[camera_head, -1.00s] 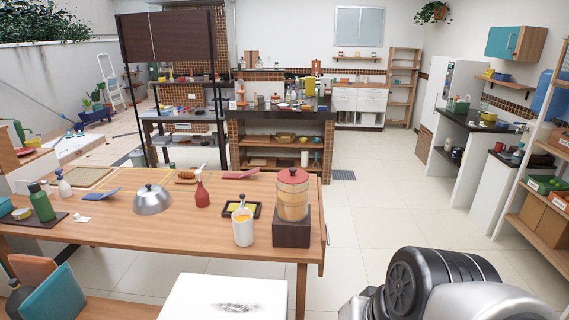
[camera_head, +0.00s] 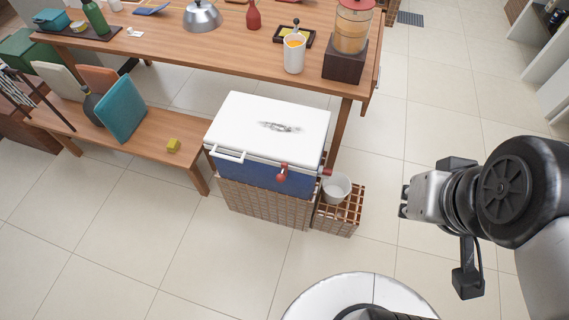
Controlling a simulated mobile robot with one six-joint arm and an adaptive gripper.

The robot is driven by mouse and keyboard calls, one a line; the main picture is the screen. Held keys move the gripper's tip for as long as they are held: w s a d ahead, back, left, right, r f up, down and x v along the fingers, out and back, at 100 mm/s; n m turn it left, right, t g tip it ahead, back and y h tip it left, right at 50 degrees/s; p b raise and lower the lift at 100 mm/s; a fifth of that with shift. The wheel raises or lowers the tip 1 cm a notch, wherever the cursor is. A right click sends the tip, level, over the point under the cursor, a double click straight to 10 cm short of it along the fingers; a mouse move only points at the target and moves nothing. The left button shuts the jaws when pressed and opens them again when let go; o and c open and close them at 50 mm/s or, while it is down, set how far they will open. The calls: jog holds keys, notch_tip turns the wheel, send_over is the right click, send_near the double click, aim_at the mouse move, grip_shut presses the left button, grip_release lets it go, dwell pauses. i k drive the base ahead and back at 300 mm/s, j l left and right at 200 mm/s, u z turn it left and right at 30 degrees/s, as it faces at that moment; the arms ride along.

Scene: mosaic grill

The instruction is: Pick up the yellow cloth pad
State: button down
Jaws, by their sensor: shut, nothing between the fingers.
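A small yellow block-like piece (camera_head: 173,146) lies on the low wooden bench (camera_head: 150,165), near its right end. It is the nearest match to the yellow cloth pad, but its material is too small to tell. Another yellow patch (camera_head: 285,37) shows in the dark tray on the tall table, partly hidden by a white cup. My gripper (camera_head: 404,203) is at the right, above the floor, well apart from both yellow things. It looks shut and empty, though its fingers show only in part.
A white-lidded blue cooler (camera_head: 250,172) stands on a woven base beside the bench. A crate (camera_head: 338,218) with a white bucket (camera_head: 337,187) is at its right. Open tiled floor (camera_head: 130,250) lies in front.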

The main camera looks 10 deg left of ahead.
aim_at(173, 145)
jog(key=u, duration=1.7)
